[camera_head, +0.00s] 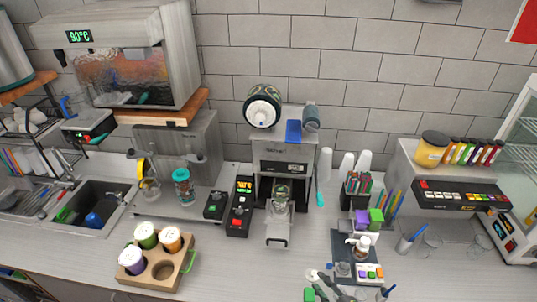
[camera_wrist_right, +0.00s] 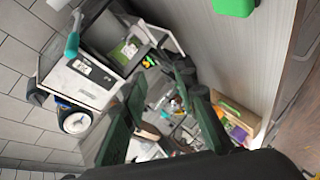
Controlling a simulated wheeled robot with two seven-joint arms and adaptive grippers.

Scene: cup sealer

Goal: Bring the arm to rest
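My right gripper (camera_head: 325,284) shows at the bottom edge of the head view, low at the front of the counter and partly cut off. In the right wrist view its two dark green fingers (camera_wrist_right: 165,115) stand apart with nothing gripped between them. My left gripper is not in view. The cup sealer (camera_head: 283,148) stands against the wall at the middle, with its tray (camera_head: 277,241) pulled out toward the front. A clear cup with greenish contents (camera_head: 281,193) sits in the sealer. The sealer also shows at the left of the right wrist view (camera_wrist_right: 88,80).
A wooden holder (camera_head: 183,279) with three lidded cups stands front left. Two small control boxes (camera_head: 239,207) are left of the sealer. The counter between the holder and sealer tray is clear.

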